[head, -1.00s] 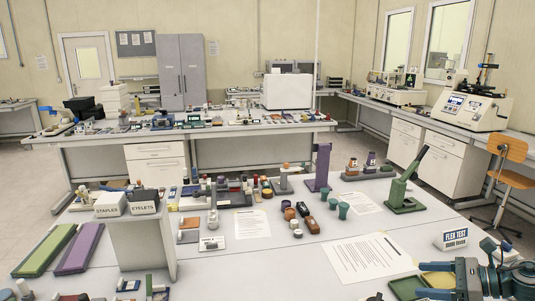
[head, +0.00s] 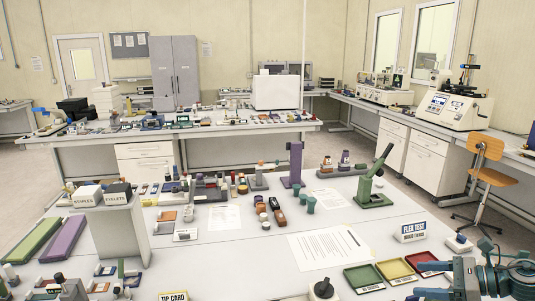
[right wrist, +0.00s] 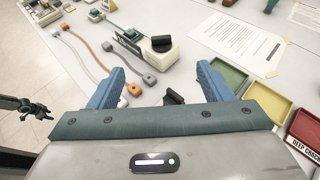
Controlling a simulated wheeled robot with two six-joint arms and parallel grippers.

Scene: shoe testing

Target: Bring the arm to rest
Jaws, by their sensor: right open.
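My right gripper (head: 432,294) is at the lower right corner of the head view, over the front right part of the near table, partly cut off by the frame edge. In the right wrist view its two blue fingers (right wrist: 160,85) are spread apart with nothing held between them. A small dark knob-like piece shows between and below the fingers there. My left gripper is not in view.
Near the right gripper are a green tray (head: 364,277), a yellow tray (head: 397,268) and a FLEX TEST sign (head: 411,232). The wrist view shows a white block with a black top (right wrist: 148,48) and several cabled pieces ahead. A paper sheet (head: 328,249) lies mid-table.

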